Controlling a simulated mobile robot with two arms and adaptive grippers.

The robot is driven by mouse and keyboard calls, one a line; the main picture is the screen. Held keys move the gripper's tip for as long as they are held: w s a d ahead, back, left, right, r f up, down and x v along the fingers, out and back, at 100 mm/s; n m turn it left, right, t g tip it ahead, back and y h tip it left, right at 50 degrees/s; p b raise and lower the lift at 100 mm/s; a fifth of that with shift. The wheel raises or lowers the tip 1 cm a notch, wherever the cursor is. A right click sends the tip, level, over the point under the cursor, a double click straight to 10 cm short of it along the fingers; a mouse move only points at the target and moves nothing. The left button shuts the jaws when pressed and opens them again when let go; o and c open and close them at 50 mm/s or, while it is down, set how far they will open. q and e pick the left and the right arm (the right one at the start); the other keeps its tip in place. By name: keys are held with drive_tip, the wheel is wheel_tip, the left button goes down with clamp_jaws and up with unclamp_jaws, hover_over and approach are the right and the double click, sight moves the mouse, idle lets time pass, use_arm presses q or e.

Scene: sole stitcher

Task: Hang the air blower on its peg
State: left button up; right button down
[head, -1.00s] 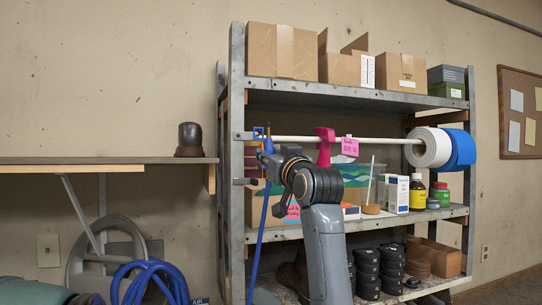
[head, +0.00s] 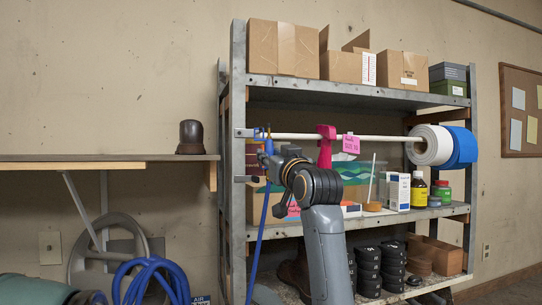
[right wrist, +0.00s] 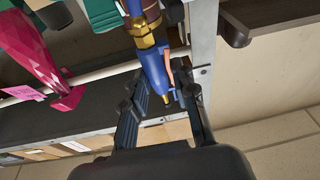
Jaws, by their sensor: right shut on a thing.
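The air blower (right wrist: 153,66) is blue with a brass fitting and lies between the fingers of my right gripper (right wrist: 163,88) in the right wrist view. My right gripper is shut on it. In the head view the blower (head: 266,138) shows small and blue beside the left shelf post, near the white rod's left end. Its blue hose (head: 259,230) hangs down. A short dark bar (head: 245,180) juts from that post below the blower; I cannot tell whether it is the peg. My left gripper is not in view.
A pink tool (head: 326,146) hangs on the white rod (head: 385,138), which also carries white and blue rolls (head: 430,146). The metal shelf post (head: 238,220) stands close to the gripper. A wooden wall shelf (head: 100,160) lies left, with a coiled blue hose (head: 150,280) below.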

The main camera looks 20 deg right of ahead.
idle(0.4)
drive_tip(key=c, duration=0.7)
unclamp_jaws()
drive_tip(key=shift+s, duration=0.15)
drive_tip(key=shift+r+b+v, duration=0.2)
drive_tip(key=shift+b+v, duration=0.8)
drive_tip(key=shift+v, duration=0.25)
drive_tip(key=shift+s+d+r+b, duration=0.1)
drive_tip(key=shift+s+b, duration=0.8)
drive_tip(key=shift+s, duration=0.95)
drive_tip(key=shift+s+r+b, duration=0.1)
drive_tip(key=shift+s+b, duration=0.75)
drive_tip(key=shift+s, duration=1)
drive_tip(key=shift+f, duration=0.1)
